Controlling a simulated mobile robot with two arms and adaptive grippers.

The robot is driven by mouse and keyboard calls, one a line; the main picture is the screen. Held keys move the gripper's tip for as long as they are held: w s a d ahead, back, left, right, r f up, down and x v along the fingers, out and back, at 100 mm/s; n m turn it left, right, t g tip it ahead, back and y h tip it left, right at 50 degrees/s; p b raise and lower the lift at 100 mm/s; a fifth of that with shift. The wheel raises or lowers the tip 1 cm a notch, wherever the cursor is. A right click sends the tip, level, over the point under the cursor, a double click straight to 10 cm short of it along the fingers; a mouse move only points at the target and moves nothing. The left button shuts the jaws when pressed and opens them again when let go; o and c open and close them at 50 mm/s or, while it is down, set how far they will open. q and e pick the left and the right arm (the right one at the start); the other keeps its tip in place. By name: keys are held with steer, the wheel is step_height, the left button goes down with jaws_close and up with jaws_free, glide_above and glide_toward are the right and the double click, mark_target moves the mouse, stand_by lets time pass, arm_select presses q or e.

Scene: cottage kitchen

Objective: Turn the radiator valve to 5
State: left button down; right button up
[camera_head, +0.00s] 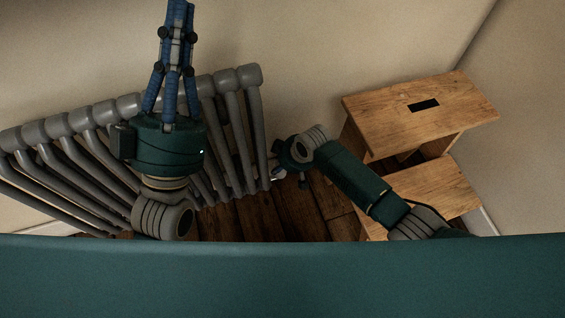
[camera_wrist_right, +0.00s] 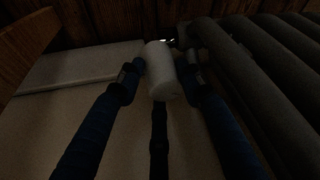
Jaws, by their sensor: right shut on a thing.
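The radiator valve (camera_wrist_right: 163,72) is a white rounded cylinder in the right wrist view, at the side of the radiator. A small pale bit of it shows in the head view (camera_head: 278,173). My right gripper (camera_wrist_right: 160,68) is shut on the valve, with a blue finger on each side and a third below. Any numbers on the valve cannot be read. My left gripper (camera_head: 177,12) stands in front of the radiator with its blue fingers pointing up. They run close together, but their tips are at the top edge, so its opening is unclear.
The grey ribbed radiator (camera_head: 233,125) stands along the wall on the left. A wooden step stool (camera_head: 440,110) with a slot in its top stands right of my right arm. Dark wooden floor (camera_head: 262,220) shows between them.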

steer(key=shift+s+a+f, duration=0.25)
steer(key=shift+s, duration=0.25)
steer(key=o, duration=1)
steer(key=shift+o, duration=0.2)
steer(key=shift+w, duration=0.2)
